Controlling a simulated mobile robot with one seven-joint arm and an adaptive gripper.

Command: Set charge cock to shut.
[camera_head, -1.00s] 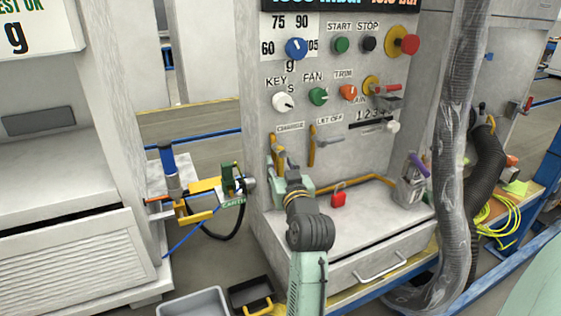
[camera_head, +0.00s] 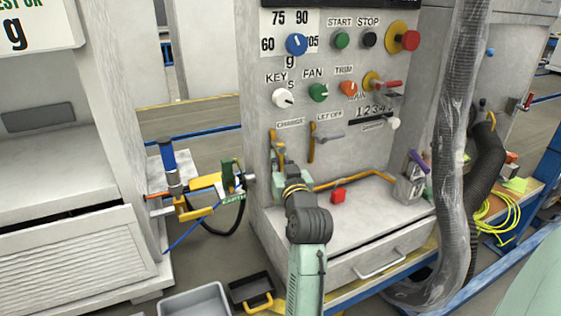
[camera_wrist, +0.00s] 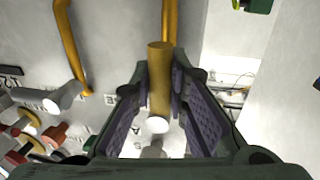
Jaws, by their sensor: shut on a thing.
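The charge cock (camera_head: 275,140) is a yellow fitting on the grey panel, below the CHARGE label (camera_head: 290,123). My gripper (camera_head: 285,162) is at its lower end and hides part of it. In the wrist view the purple-padded fingers of my gripper (camera_wrist: 178,112) stand on either side of the cock's yellow cylinder (camera_wrist: 160,80), with a pale round end below it. The gripper is shut on the charge cock. The exact contact and the handle's angle are hard to tell. The neighbouring let-off cock (camera_head: 312,145) has a grey handle pointing right.
Knobs and buttons, including a red stop button (camera_head: 410,40), sit above. A yellow pipe (camera_head: 350,181) runs along the shelf's back.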

